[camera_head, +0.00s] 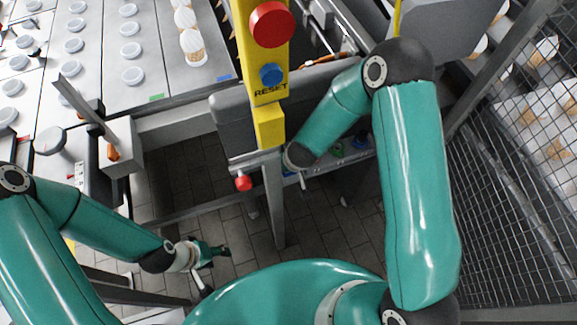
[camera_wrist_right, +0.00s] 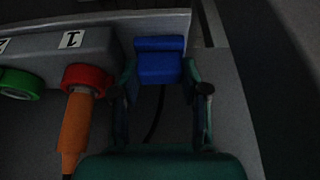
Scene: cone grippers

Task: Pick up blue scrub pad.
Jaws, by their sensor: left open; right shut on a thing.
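The blue scrub pad (camera_wrist_right: 158,60) shows in the right wrist view, at the far end of my right gripper (camera_wrist_right: 160,72). The gripper's two teal fingers are shut on it, one at each side. In the head view my right gripper is mostly hidden behind its own arm. My left gripper (camera_head: 214,252) is open and empty at lower left in the head view, above the tiled floor and far from the pad.
In the right wrist view an orange-handled tool (camera_wrist_right: 76,130) in a red ring and a green ring (camera_wrist_right: 18,84) lie left of the gripper. In the head view a yellow post (camera_head: 262,60) with red and blue buttons stands mid-scene. A wire fence (camera_head: 515,190) bounds the right.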

